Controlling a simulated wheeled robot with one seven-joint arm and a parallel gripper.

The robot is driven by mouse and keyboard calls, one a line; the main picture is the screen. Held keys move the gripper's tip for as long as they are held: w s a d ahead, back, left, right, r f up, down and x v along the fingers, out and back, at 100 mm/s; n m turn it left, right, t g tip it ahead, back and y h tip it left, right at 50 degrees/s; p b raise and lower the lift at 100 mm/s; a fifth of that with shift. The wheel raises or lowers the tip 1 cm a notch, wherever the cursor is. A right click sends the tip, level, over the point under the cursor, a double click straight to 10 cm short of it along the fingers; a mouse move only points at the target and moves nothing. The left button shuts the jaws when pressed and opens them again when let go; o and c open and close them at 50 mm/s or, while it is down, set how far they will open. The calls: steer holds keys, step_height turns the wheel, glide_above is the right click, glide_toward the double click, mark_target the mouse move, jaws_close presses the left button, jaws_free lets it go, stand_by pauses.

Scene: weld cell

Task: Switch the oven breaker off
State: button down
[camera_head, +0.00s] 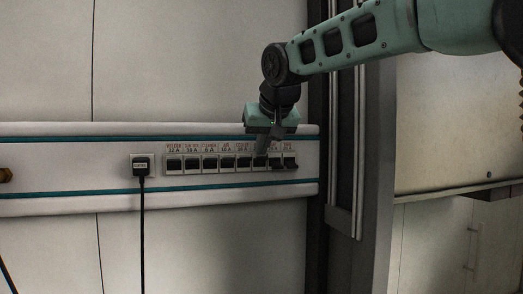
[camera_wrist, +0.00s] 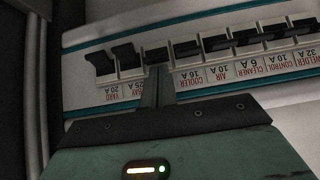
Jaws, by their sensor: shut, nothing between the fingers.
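A row of breakers (camera_head: 208,164) is set in the wall rail, with red labels above the levers. In the wrist view the row is upside down, and WELDER, CONTROL, CLEANER, AIR, COOLER and YARD can be read. My gripper (camera_head: 262,150) is shut and empty. Its fingertips (camera_wrist: 157,70) are at the breaker lever (camera_wrist: 156,54) between COOLER and the 25 A breaker; contact cannot be told. The fingers cover this breaker's label, so no OVEN label is readable. The 25 A lever (camera_wrist: 126,56) and YARD lever (camera_wrist: 100,62) sit differently from the COOLER lever (camera_wrist: 187,48).
A black plug (camera_head: 141,167) with a hanging cable is in a socket left of the breakers. The white rail (camera_head: 70,160) has teal stripes. A dark vertical post (camera_head: 317,100) stands just right of the rail's end.

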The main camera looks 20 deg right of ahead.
mark_target(262, 159)
steer(key=shift+s+f+t+b, duration=0.25)
steer(key=shift+f+t+b, duration=0.25)
steer(key=shift+b, duration=2.1)
steer(key=f+t+b, duration=0.1)
steer(key=b, duration=0.4)
steer(key=t+b, duration=0.2)
steer(key=b, duration=0.4)
steer(key=s+f+t+b, duration=0.1)
steer(key=b, duration=0.5)
steer(key=shift+s+f+t, duration=0.1)
steer(key=shift+f+t, duration=0.2)
steer(key=shift+t, duration=0.1)
steer(key=t+b, duration=0.1)
steer(key=b, duration=0.2)
steer(key=t+b, duration=0.1)
steer(key=b, duration=0.3)
steer(key=shift+s+f, duration=0.15)
steer(key=shift+f, duration=0.2)
steer(key=shift+r, duration=0.55)
steer(key=s+r+b, duration=0.1)
steer(key=s+b, duration=0.1)
steer(key=s, duration=1.5)
steer(key=shift+s+r+b, duration=0.3)
steer(key=shift+r+b, duration=0.05)
steer(key=shift+r, duration=0.05)
steer(key=shift+a, duration=0.1)
